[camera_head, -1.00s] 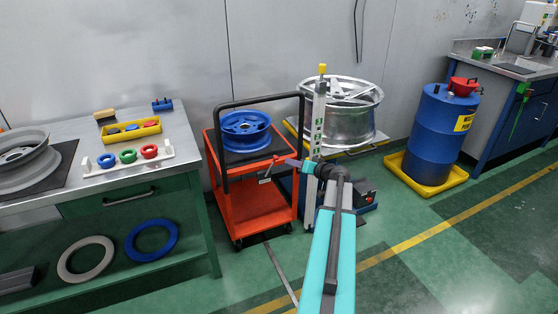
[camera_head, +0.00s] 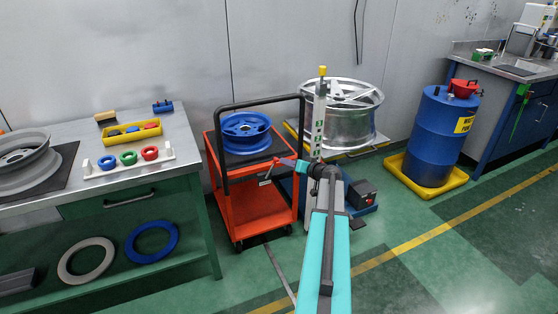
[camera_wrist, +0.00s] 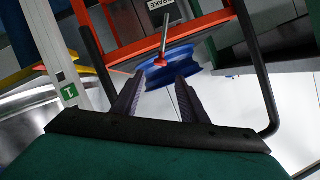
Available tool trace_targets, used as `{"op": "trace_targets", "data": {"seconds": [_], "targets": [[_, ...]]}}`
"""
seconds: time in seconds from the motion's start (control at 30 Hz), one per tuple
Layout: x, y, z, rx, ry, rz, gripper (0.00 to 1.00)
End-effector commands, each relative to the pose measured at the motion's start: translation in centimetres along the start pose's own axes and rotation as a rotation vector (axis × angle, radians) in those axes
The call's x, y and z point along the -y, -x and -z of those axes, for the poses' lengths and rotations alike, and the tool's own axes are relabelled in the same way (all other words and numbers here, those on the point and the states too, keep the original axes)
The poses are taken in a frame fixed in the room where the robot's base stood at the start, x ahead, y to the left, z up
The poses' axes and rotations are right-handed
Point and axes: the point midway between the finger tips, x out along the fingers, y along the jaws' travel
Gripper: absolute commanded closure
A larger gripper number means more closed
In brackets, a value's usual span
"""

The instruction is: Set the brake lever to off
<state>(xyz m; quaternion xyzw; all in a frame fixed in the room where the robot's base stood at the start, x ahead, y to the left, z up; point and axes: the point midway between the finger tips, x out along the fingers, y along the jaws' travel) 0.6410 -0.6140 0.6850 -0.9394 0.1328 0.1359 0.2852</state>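The brake lever (camera_wrist: 164,38) is a thin grey rod with a red ball knob (camera_wrist: 160,62), on the orange cart (camera_head: 265,211). In the wrist view it sits below a plate marked BRAKE (camera_wrist: 164,8), and that view looks upside down. My gripper (camera_wrist: 159,78) is open, with two dark fingers apart. The knob shows in the gap just past the fingertips, and I cannot tell whether they touch it. In the head view my gripper (camera_head: 270,170) is at the cart's front right side, small and hard to make out.
A blue wheel (camera_head: 245,124) lies on the cart's top and shows behind the knob in the wrist view (camera_wrist: 150,78). The cart's black handle frame (camera_head: 222,150) rises close by. A post with a yellow top (camera_head: 319,110) and a silver wheel (camera_head: 345,118) stand to the right.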

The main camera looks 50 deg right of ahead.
Motion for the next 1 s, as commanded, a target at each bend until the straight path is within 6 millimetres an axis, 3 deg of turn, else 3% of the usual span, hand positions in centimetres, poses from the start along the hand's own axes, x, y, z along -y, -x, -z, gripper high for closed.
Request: {"op": "trace_targets", "data": {"seconds": [0.6, 1.0], "targets": [[0.0, -7.0, 0.1, 0.000, 0.000, 0.001, 0.60], [0.0, -9.2, 0.0, 0.000, 0.000, 0.000, 0.60]]}}
